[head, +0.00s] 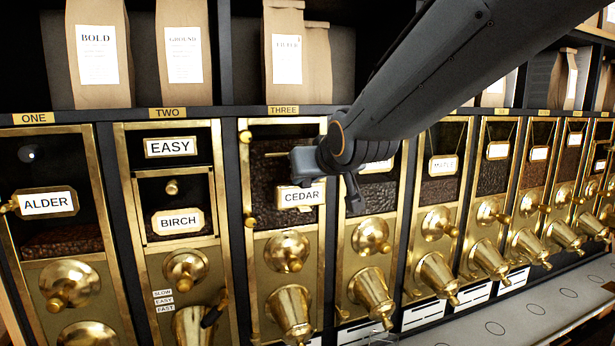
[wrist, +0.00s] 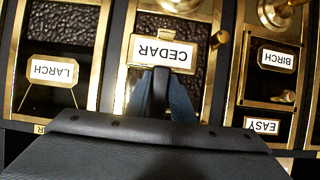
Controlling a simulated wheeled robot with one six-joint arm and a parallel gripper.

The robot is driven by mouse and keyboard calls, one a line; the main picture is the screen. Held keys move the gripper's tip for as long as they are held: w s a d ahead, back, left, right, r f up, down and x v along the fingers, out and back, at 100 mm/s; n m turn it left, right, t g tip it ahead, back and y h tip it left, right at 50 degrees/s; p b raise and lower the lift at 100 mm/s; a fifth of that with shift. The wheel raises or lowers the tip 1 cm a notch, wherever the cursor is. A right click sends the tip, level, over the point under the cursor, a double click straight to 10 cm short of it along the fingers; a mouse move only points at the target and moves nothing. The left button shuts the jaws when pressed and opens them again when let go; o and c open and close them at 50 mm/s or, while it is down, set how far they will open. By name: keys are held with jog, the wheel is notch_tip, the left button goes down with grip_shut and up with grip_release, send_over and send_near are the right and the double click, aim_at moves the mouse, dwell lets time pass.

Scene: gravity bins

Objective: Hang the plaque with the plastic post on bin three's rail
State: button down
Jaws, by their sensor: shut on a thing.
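The CEDAR plaque (head: 300,197), a white label in a brass frame, is in front of bin three's window (head: 263,178). My gripper (head: 325,184) reaches it from the upper right and is shut on it. In the wrist view, which is upside down, my gripper's fingertips (wrist: 160,76) meet the edge of the CEDAR plaque (wrist: 163,52). The plaque looks roughly level. A small brass piece (head: 275,154) shows behind, in the upper window; I cannot tell if it is the rail. The plaque's post and any contact with the rail are hidden.
The ALDER plaque (head: 48,202) is on bin one. Bin two carries the EASY (head: 170,146) and BIRCH (head: 178,220) plaques. The LARCH plaque (wrist: 52,70) hangs beside bin three. Brass knobs and spouts (head: 291,310) stick out below, and paper bags (head: 98,55) stand above.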

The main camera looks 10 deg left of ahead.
jog(key=shift+f, duration=0.35)
dwell(0.4)
jog(key=c, duration=1.5)
grip_release()
jog(key=shift+o, duration=0.2)
jog(key=shift+s, duration=0.1)
jog(key=b+v, duration=0.3)
jog(key=v, duration=0.4)
jog(key=shift+s+d, duration=0.2)
jog(key=shift+s, duration=0.05)
jog(key=shift+r, duration=0.1)
